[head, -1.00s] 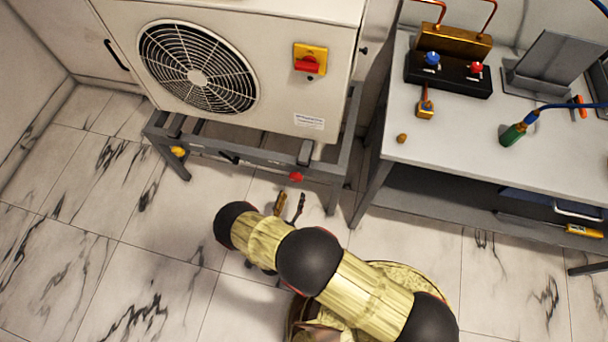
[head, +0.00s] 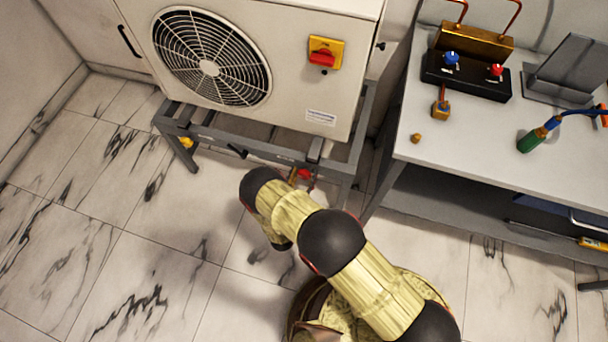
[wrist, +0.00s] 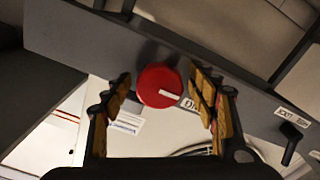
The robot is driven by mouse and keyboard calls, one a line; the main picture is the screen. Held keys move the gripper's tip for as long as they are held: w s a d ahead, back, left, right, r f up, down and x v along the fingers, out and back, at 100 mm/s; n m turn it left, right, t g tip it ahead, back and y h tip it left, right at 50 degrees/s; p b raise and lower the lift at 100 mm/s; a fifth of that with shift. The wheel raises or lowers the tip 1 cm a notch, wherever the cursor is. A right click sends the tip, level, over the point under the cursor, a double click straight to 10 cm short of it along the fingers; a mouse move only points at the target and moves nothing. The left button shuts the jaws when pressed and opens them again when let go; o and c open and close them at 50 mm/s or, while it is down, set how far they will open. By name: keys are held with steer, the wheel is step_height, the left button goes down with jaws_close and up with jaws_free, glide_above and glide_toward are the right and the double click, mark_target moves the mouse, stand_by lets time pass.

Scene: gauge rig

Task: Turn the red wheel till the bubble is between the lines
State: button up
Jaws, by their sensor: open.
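The red wheel (wrist: 158,85) is a round knob with a white mark, on the grey rail of the stand. In the head view the red wheel (head: 304,174) shows at the front rail, just past my arm. My gripper (wrist: 160,93) is open in the wrist view, with one golden-padded finger on each side of the wheel. The fingers look apart from it, with a gap on both sides. In the head view my arm hides most of the gripper. I cannot make out a bubble or its lines in either view.
The stand's grey rail (head: 230,145) carries a black lever (head: 237,151) and a yellow knob (head: 187,142). A fan unit (head: 290,95) with a red-and-yellow switch (head: 324,53) rests on it. A workbench (head: 440,145) stands at right. The floor at left is clear.

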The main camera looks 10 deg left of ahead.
steer(key=c, duration=1.1)
steer(key=shift+c, duration=0.5)
